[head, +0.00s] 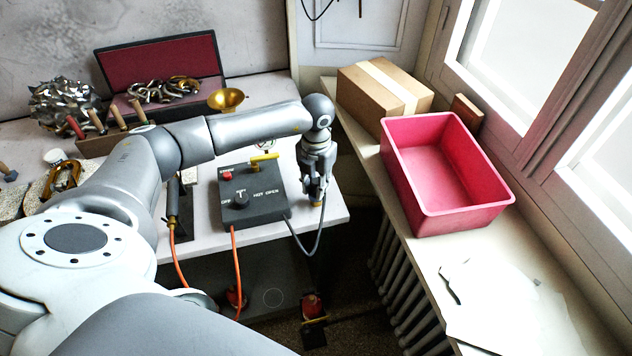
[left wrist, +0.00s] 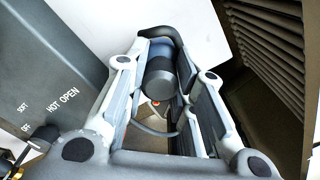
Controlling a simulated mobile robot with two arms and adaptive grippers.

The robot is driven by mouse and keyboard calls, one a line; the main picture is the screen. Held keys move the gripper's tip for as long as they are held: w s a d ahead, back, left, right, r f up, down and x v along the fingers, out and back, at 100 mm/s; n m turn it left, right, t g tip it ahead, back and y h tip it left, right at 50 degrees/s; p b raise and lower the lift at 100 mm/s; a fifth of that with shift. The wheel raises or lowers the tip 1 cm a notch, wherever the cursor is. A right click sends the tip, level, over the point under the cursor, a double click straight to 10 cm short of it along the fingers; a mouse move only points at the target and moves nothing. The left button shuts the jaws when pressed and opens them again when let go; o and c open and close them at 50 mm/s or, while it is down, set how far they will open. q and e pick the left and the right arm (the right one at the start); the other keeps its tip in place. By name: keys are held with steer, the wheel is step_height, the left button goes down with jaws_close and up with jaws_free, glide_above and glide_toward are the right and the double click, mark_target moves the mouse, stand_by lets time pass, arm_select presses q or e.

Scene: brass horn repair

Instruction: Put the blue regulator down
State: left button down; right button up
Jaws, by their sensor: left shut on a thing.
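My left gripper (head: 317,188) is at the front right corner of the workbench, beside the grey control box. In the left wrist view my left gripper (left wrist: 165,95) is shut on a dark blue and black cylinder, which I take to be the blue regulator (left wrist: 160,75). A dark hose loops around its far end. In the head view the fingers mostly hide the regulator. A grey hose (head: 312,245) hangs in a loop between the control box and the gripper. I cannot tell whether the regulator touches the bench. My right gripper is in neither view.
The control box (head: 258,213) with knob and yellow lever stands left of the gripper. An orange hose (head: 237,270) hangs below it. A pink bin (head: 480,218) and a cardboard box (head: 362,95) stand on the right sill. The floor gap lies right of the bench edge.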

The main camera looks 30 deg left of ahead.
arm_select(q)
steer(key=shift+f, duration=0.2)
steer(key=c, duration=1.2)
jaws_free()
steer(key=shift+c, duration=0.2)
steer(key=shift+r, duration=0.15)
steer(key=shift+r, duration=0.2)
step_height(320, 180, up, 10)
steer(key=b, duration=0.3)
steer(key=shift+r, duration=0.95)
